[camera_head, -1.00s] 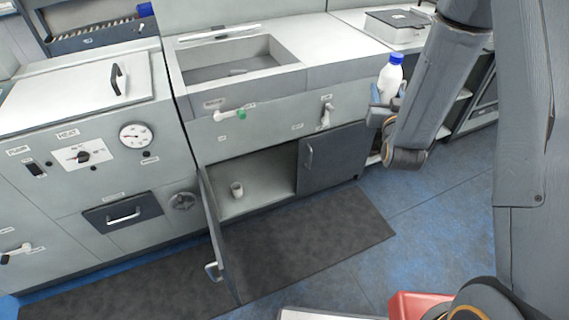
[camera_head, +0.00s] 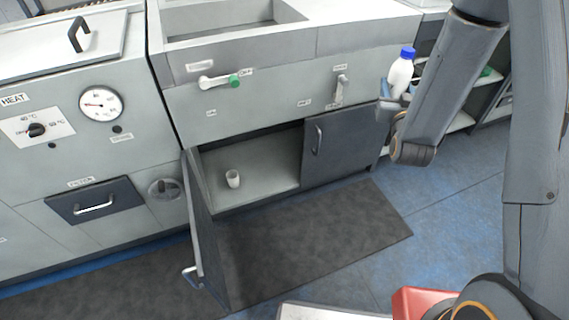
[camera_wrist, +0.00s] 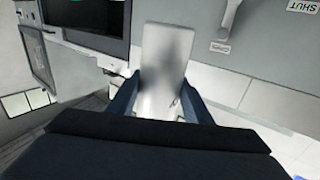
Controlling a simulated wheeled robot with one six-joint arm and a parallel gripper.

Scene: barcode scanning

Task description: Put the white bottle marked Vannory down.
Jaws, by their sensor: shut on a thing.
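The white bottle (camera_head: 400,75) with a blue cap is upright in the head view, to the right of the counter's dark closed door. My gripper (camera_head: 393,106) is shut on it and holds it in the air, partly hidden behind my arm. In the wrist view the bottle (camera_wrist: 163,62) is a blurred pale shape between the two dark fingers of my gripper (camera_wrist: 160,98). No name on the bottle can be read.
The sink (camera_head: 225,18) is cut into the counter top. A red object (camera_head: 425,303) is at the bottom. Shelves stand at the right.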

